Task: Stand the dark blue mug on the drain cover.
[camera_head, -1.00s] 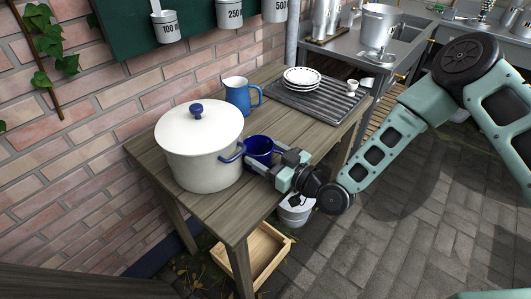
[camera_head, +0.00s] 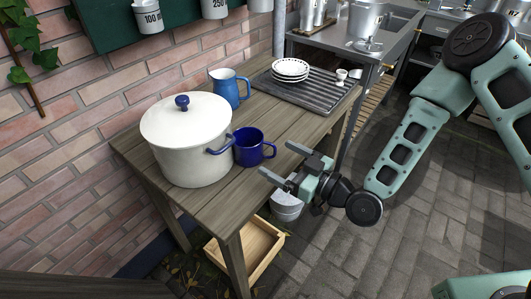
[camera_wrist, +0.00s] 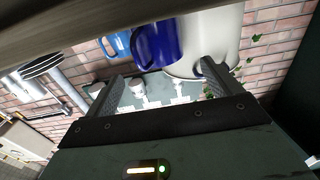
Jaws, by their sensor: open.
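The dark blue mug (camera_head: 248,148) stands upright on the wooden table, close beside the big cream pot, its handle turned right toward me. My gripper (camera_head: 279,161) is open and empty at the table's right edge, apart from the mug. In the wrist view, which is upside down, the mug (camera_wrist: 158,45) shows beyond and between the open fingers (camera_wrist: 160,85). I cannot make out a drain cover for certain. A grey ribbed draining tray (camera_head: 315,98) lies at the table's far end.
The cream lidded pot (camera_head: 188,150) stands left of the mug, a blue jug (camera_head: 229,90) behind it. Stacked plates (camera_head: 290,68) and a small white cup sit on the tray. Bare table (camera_head: 270,115) lies between mug and tray. A bucket (camera_head: 287,207) and wooden crate (camera_head: 262,250) are below.

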